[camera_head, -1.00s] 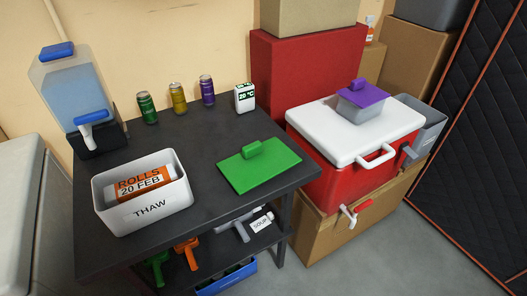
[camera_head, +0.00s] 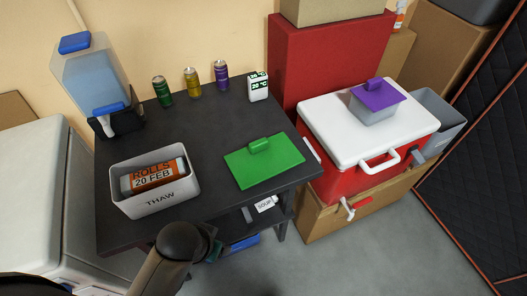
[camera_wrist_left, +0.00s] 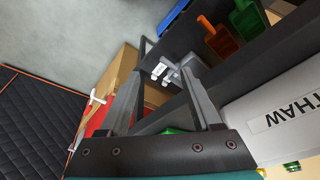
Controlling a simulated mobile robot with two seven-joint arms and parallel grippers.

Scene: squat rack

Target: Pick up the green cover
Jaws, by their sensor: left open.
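The green cover (camera_head: 264,161), a flat panel with a small raised handle, lies flat on the dark table (camera_head: 215,120), right of centre near the front edge. My left arm comes in at the bottom of the head view, in front of the table. Its gripper is mostly hidden there behind the forearm. In the left wrist view my left gripper (camera_wrist_left: 160,75) is open and empty, its two grey fingers spread apart. A sliver of green (camera_wrist_left: 175,130) shows behind the gripper's base, likely the cover. My right gripper is not in view.
A white THAW bin (camera_head: 160,203) with an orange-labelled roll stands left of the cover. Cans, a thermometer box (camera_head: 258,87) and a water dispenser (camera_head: 90,75) stand at the back. A red cooler (camera_head: 366,180) is close on the right.

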